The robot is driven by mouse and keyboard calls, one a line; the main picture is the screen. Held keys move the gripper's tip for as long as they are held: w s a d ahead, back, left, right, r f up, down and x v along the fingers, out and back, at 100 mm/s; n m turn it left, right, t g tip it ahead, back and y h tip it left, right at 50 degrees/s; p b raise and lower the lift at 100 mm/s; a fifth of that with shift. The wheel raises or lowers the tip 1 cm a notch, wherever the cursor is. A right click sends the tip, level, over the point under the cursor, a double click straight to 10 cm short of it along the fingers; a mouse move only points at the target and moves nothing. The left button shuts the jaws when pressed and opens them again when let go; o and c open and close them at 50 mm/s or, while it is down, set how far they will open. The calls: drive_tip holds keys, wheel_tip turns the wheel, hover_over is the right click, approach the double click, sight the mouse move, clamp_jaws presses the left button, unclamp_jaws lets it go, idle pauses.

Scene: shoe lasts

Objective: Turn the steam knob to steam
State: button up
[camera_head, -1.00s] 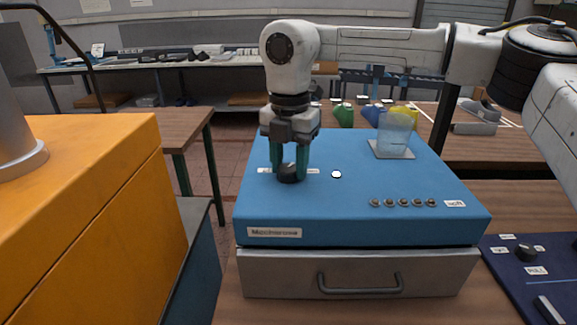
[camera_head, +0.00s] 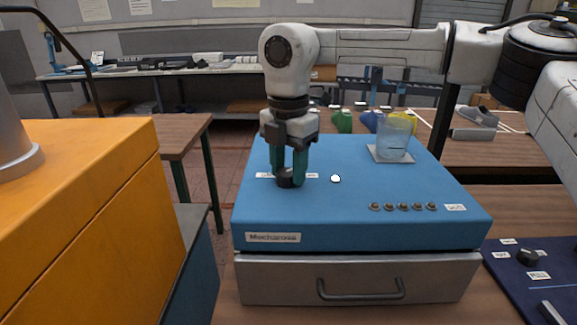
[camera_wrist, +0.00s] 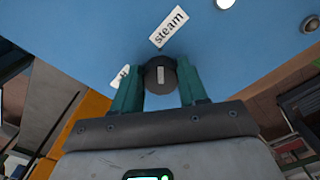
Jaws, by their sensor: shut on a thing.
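The steam knob (camera_head: 285,182) is a short dark cylinder on top of the blue machine (camera_head: 350,225). My gripper (camera_head: 288,179) points down with its green fingers shut on the knob. In the wrist view, the dark round knob (camera_wrist: 160,72) sits between the two fingers, and a pale bar marks its face. The bar points toward the picture's top, roughly at the "steam" label (camera_wrist: 169,27), which lies slightly right of that line. A second label (camera_wrist: 121,75) is partly hidden behind the left finger.
A small white round spot (camera_head: 335,179) lies right of the knob. Several small buttons (camera_head: 403,206) line the machine's front right. A clear beaker (camera_head: 393,138) stands on a pad at its back right. An orange block (camera_head: 90,220) is at left, a dark blue panel (camera_head: 540,290) at right.

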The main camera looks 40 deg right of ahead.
sight(288, 170)
drive_tip(key=o, duration=1.1)
drive_tip(key=shift+c, duration=0.2)
wheel_tip(288, 170, up, 11)
drive_tip(key=shift+f, duration=0.1)
